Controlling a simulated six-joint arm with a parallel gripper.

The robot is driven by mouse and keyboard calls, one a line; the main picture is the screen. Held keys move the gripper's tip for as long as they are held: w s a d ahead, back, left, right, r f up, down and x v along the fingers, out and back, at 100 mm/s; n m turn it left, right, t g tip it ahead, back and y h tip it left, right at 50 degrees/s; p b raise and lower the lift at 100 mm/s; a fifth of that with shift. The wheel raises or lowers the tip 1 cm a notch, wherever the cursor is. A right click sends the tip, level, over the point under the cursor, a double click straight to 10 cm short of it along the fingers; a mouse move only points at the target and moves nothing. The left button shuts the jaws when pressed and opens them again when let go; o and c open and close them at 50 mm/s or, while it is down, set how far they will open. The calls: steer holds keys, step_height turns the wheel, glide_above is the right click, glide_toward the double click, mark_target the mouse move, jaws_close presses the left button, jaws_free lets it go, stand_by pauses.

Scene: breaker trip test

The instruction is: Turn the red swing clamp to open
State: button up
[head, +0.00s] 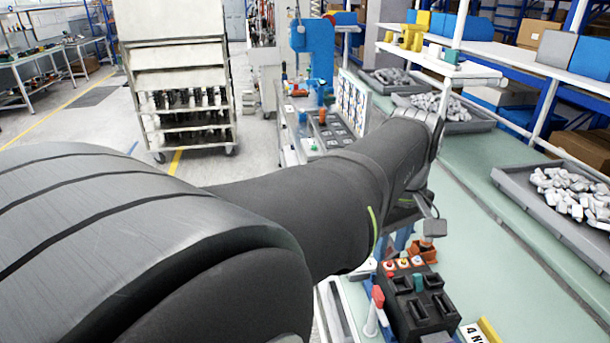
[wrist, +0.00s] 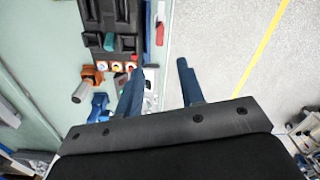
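The red swing clamp (head: 378,297) has a red handle above a white post, at the left side of the black test fixture (head: 432,325) in the head view. In the wrist view, the red part of the clamp (wrist: 160,34) shows at the top, beside the fixture (wrist: 122,14). My gripper (wrist: 159,72) is open, with two blue fingers spread apart and nothing between them. The clamp lies beyond the fingertips, and I see no contact. In the head view my arm hides most of the gripper.
Red, yellow and white buttons (head: 403,264) line the fixture's end. An orange holder (wrist: 93,75) with a grey cylinder (wrist: 80,92) and a blue object (wrist: 98,108) stand near the left finger. Trays of grey parts (head: 545,210) lie on the green bench. Floor is clear right of the fingers.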

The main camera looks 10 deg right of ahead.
mark_target(379, 293)
step_height(379, 293, down, 14)
steer(key=shift+r, duration=0.1)
steer(key=shift+c, duration=0.2)
